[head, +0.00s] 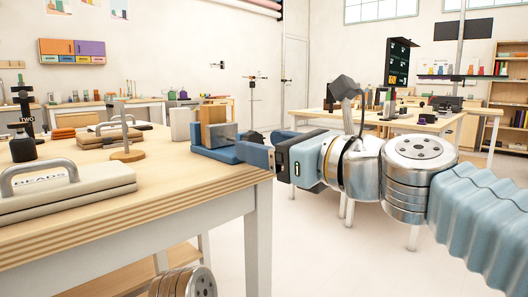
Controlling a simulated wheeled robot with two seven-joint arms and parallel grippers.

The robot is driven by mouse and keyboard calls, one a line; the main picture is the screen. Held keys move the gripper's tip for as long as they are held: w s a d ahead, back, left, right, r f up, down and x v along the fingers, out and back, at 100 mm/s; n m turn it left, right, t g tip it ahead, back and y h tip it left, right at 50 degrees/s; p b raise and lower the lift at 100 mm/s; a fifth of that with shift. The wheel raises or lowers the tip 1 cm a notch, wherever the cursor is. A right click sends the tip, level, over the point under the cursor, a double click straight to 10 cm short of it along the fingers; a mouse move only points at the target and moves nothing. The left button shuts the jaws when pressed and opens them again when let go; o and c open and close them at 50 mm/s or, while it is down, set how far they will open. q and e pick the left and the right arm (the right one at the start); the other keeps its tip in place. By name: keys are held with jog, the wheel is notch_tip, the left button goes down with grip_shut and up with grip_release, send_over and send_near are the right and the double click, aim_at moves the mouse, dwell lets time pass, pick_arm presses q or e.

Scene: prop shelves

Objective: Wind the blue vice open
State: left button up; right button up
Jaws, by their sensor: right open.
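The blue vice (213,155) sits at the near right corner of the wooden workbench in the head view. A tan wooden block (212,113) stands upright at its jaws, with a grey metal plate in front of it. My right gripper (256,152) comes in from the right at the vice's right end, by the bench corner. It is open. Its fingertips overlap the vice's end in the picture, so I cannot tell whether they touch it. The vice's screw handle is mostly hidden there. My left gripper is out of view.
The workbench (130,212) carries a beige case labelled BEADS (65,192), a dark bottle (22,146), a clamp on a round wooden base (127,154) and stacked cases (108,136). Open floor lies right of the bench. Another cluttered table (420,124) stands behind my right arm.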

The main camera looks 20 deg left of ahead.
jog(key=shift+w+a, duration=0.2)
jog(key=shift+a, duration=0.3)
jog(key=c, duration=1)
jog(key=shift+w+d+r+n+p, duration=0.1)
jog(key=shift+n+p, duration=0.4)
jog(key=shift+p, duration=0.05)
jog(key=shift+c, duration=0.2)
jog(key=n, duration=0.4)
jog(key=shift+n, duration=0.3)
